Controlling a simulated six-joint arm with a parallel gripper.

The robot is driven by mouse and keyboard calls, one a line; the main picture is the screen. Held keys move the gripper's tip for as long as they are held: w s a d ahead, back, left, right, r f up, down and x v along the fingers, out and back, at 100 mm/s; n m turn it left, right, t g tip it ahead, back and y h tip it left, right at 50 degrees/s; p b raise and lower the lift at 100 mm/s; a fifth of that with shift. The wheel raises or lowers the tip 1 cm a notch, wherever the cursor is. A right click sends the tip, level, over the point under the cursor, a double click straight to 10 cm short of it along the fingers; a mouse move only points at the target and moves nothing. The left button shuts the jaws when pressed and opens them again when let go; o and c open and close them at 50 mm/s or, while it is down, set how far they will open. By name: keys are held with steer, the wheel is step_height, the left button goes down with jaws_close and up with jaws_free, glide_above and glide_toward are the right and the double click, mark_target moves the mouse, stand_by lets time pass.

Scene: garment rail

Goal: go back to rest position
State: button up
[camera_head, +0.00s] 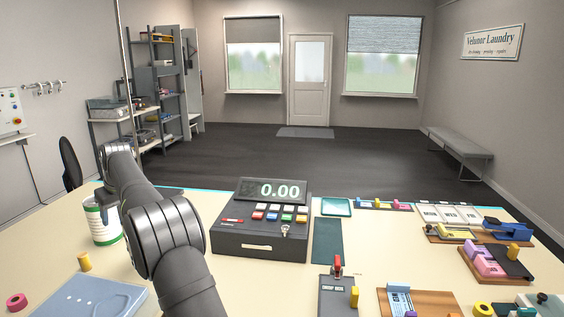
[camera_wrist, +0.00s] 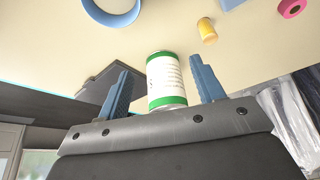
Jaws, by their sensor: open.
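My gripper (camera_wrist: 159,65) is open in the wrist view, its two blue fingers spread wide. A white can with green bands (camera_wrist: 166,82) shows between the fingers there, with a gap on either side; I cannot tell how far beyond the fingertips it is. In the head view the can (camera_head: 101,224) stands upright on the table (camera_head: 50,250), left of my arm. My arm reaches up from the bottom of the head view and bends near the can. My gripper is not clearly visible in that view.
A cash register (camera_head: 262,240) reading 0.00 stands close right of my arm. A yellow peg (camera_head: 84,262), a pink ring (camera_head: 16,302) and a blue tray (camera_head: 95,298) lie at the left front. Wooden boards with fixtures (camera_head: 490,262) fill the right side.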

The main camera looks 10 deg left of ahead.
steer(key=w+d+m, duration=0.2)
steer(key=w+d, duration=0.6)
steer(key=d, duration=0.2)
steer(key=shift+w+d+t, duration=0.2)
steer(key=shift+t, duration=0.1)
steer(key=shift+r, duration=0.1)
